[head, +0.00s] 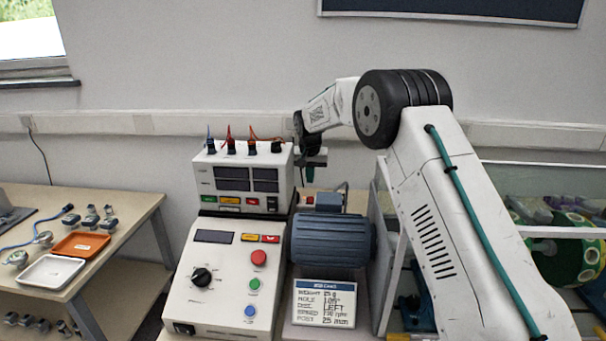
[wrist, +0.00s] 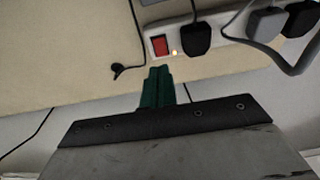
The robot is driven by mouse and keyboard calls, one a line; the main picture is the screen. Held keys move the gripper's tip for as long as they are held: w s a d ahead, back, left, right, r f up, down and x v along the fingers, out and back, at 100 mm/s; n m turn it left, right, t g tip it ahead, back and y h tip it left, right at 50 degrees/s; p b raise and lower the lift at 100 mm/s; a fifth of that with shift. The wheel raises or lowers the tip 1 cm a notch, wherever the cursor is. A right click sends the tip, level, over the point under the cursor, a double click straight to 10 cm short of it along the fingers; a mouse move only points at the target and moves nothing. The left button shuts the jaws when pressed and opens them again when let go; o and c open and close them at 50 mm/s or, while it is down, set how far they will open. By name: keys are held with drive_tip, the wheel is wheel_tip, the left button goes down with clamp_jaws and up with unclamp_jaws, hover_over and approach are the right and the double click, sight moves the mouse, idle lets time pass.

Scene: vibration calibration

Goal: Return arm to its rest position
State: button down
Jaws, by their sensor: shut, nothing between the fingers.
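My arm rises from the lower right of the head view, bends at the black joint and reaches left. My gripper (head: 311,174) hangs behind the right edge of the white instrument box, its green fingers partly in view. In the wrist view my gripper (wrist: 157,86) shows two green fingers pressed together, with nothing between them. The fingers are over a beige surface (wrist: 60,75), near a power strip (wrist: 232,32) with a red switch. The distance from fingers to surface is hard to tell.
The control console (head: 225,270) and instrument box (head: 215,170) stand left of the blue motor (head: 330,240). A text card (head: 323,303) stands in front of the motor. A side table (head: 120,215) holds an orange tray (head: 80,245) and a white tray (head: 50,271). Plugs and cables lie near the fingers.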

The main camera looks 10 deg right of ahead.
drive_tip(key=s+d+r, duration=0.2)
drive_tip(key=s+r, duration=1.2)
drive_tip(key=r, duration=0.1)
drive_tip(key=shift+n, duration=0.9)
drive_tip(key=s+r, duration=0.2)
drive_tip(key=s, duration=0.9)
drive_tip(key=s+d+r, duration=0.1)
drive_tip(key=s+r, duration=0.1)
drive_tip(key=s, duration=0.9)
drive_tip(key=s+d+r, duration=0.1)
drive_tip(key=s+r, duration=0.1)
drive_tip(key=s, duration=0.9)
drive_tip(key=shift+s+d+r, duration=0.1)
drive_tip(key=shift+s+r, duration=0.05)
drive_tip(key=shift+r, duration=0.05)
drive_tip(key=s+f+n+g, duration=0.1)
drive_tip(key=s+f, duration=0.6)
drive_tip(key=s, duration=0.6)
drive_tip(key=shift+s+n+y, duration=0.25)
drive_tip(key=shift+n+y, duration=0.15)
drive_tip(key=shift+d, duration=0.1)
